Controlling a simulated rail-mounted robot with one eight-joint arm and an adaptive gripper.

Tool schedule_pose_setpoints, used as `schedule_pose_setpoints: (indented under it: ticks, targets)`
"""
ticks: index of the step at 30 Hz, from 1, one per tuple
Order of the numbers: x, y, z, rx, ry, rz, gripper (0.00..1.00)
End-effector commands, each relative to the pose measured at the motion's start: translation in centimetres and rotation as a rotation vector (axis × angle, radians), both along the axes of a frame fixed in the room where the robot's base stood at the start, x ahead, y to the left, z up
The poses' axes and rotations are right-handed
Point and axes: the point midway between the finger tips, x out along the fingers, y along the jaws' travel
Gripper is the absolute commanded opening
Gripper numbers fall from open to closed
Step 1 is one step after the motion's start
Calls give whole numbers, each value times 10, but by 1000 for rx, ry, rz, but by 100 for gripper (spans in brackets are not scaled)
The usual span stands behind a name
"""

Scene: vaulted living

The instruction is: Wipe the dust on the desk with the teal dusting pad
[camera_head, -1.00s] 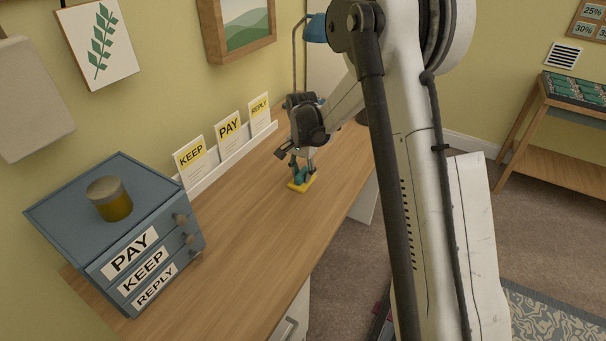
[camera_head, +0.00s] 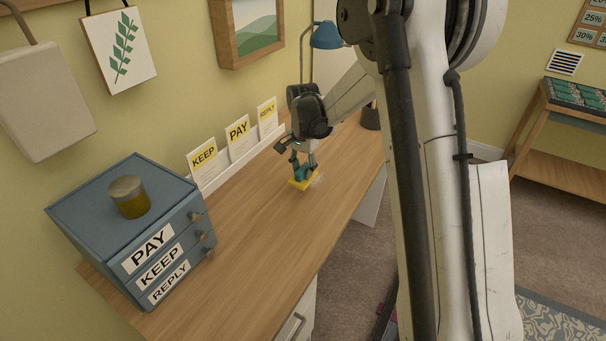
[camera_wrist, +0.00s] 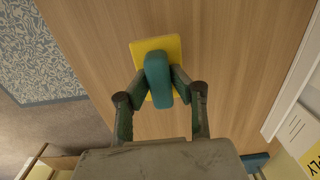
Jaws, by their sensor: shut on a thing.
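The dusting pad has a teal grip (camera_wrist: 158,78) on a yellow base (camera_wrist: 150,45). My gripper (camera_head: 300,172) is shut on the teal grip, and the pad lies at the desk surface with its yellow base (camera_head: 299,184) down; I cannot tell if it presses on the wood. The wrist view shows both fingers (camera_wrist: 158,85) closed around the grip. A pale grey patch of dust (camera_head: 318,180) lies on the desk (camera_head: 250,220) just right of the pad in the head view. No dust is clear in the wrist view.
A blue drawer box (camera_head: 75,207) with a jar (camera_head: 129,198) on top stands at the desk's near left. A white rack (camera_head: 245,155) with KEEP, PAY and REPLY cards runs along the wall. A blue lamp (camera_head: 327,36) and a dark cup (camera_head: 370,118) are at the far end.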

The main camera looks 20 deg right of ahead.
Motion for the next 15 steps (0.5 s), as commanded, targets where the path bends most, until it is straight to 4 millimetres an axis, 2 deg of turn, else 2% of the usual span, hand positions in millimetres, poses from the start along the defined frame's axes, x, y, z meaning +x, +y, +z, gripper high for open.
schedule_pose_setpoints:
  ticks: [6, 15]
  targets:
    - [0, 0, 20, 0, 0, 0, 0]
    - [0, 0, 28, 0, 0, 0, 0]
